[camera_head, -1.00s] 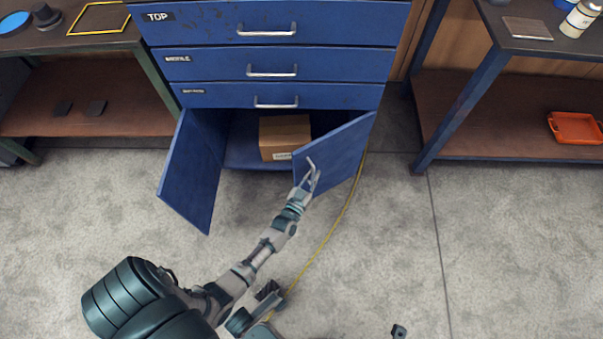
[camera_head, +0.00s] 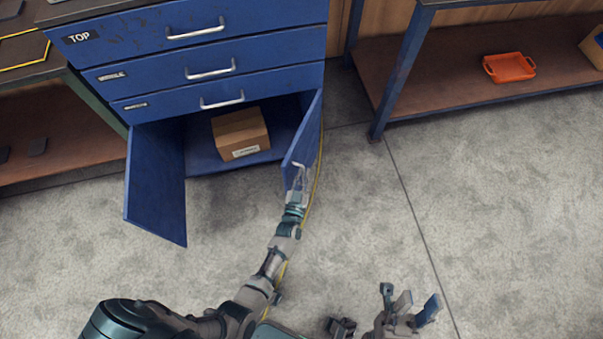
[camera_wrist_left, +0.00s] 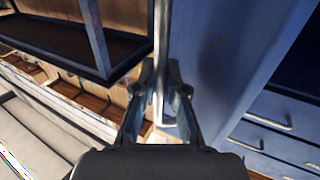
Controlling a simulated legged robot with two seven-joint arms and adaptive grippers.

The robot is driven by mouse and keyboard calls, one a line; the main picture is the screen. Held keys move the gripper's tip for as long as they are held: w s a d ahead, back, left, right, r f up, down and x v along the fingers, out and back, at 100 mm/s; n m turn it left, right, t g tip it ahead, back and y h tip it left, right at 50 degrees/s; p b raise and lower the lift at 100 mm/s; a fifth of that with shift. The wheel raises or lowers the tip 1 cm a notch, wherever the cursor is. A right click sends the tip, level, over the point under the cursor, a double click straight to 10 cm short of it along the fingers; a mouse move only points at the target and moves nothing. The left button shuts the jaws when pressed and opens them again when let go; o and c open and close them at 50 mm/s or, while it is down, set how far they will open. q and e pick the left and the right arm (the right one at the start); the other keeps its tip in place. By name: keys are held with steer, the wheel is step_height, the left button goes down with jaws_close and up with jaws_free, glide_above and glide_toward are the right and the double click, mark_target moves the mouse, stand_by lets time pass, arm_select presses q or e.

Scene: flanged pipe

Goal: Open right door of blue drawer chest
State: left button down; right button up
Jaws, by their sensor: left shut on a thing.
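The blue drawer chest (camera_head: 222,48) stands at the upper left, with its lower cupboard open. Its right door (camera_head: 305,132) is swung well outward and appears nearly edge-on; in the left wrist view the door (camera_wrist_left: 215,60) fills the middle right. My left gripper (camera_head: 299,178) is shut on the metal door handle (camera_wrist_left: 161,40), at the door's free edge. The left door (camera_head: 156,183) also stands open. My right gripper (camera_head: 416,303) is empty, with its fingers apart, low in the head view and away from the chest.
A cardboard box (camera_head: 240,133) sits inside the cupboard. A workbench (camera_head: 450,75) with an orange tray (camera_head: 509,68) on its lower shelf stands to the right. A yellow cable (camera_head: 318,180) lies on the floor beside the right door. The concrete floor (camera_head: 500,190) is clear at right.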

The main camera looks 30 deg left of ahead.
arm_select(q)
steer(key=shift+w+a+r, duration=0.1)
steer(key=shift+a+r, duration=0.15)
steer(key=c, duration=1.2)
jaws_free()
steer(key=shift+f, duration=0.1)
steer(key=v, duration=0.7)
steer(key=shift+s, duration=0.3)
